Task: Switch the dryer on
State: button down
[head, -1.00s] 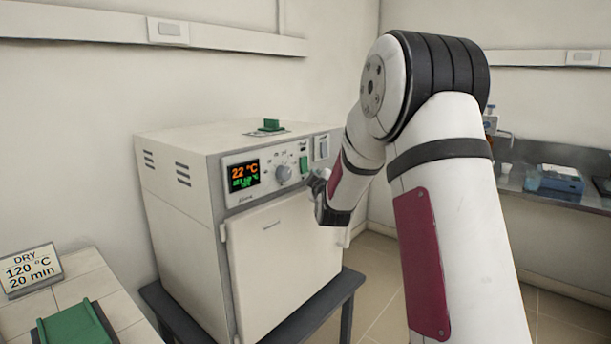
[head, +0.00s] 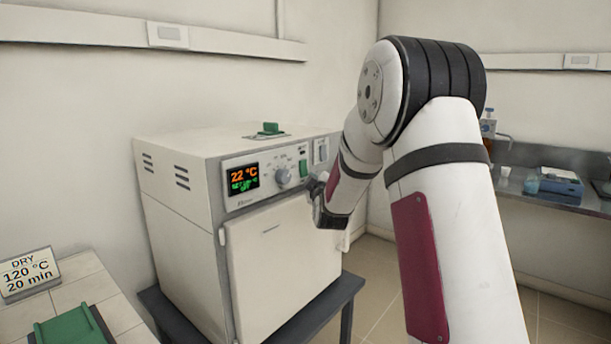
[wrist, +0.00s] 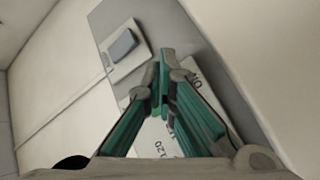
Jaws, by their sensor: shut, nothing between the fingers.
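The dryer (head: 285,262) is a cream box with a shut door and a grey control panel. Its lit display (head: 244,178) reads 22 °C in orange, with smaller green text that is hard to read. Contact cannot be told.
The dryer stands on a dark table (head: 345,288). A green piece (head: 270,128) lies on its top. At lower left, a tiled bench (head: 85,278) holds a sign (head: 28,273) reading DRY 120 °C 20 min and a green tray (head: 72,330). A counter (head: 515,180) stands at right.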

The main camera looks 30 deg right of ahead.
jog(key=shift+w, duration=0.15)
dwell(0.4)
jog(key=shift+w+a+b, duration=0.1)
jog(key=shift+w+b, duration=0.15)
jog(key=shift+b, duration=0.2)
jog(key=shift+w+a+f, duration=0.1)
jog(key=shift+w, duration=0.2)
dwell(0.5)
dwell(0.4)
jog(key=shift+s+d+b, duration=0.2)
jog(key=shift+s+b, duration=0.2)
jog(key=shift+s, duration=0.3)
jog(key=shift+s, duration=0.1)
jog(key=shift+s+d+r, duration=0.15)
jog(key=shift+s+d, duration=0.15)
jog(key=shift+s, duration=0.45)
jog(key=shift+s+d+r, duration=0.1)
jog(key=shift+s+d, duration=0.15)
jog(key=shift+s, duration=0.5)
jog(key=shift+s+d+r, duration=0.15)
jog(key=shift+s+d, duration=0.15)
jog(key=shift+s, duration=0.45)
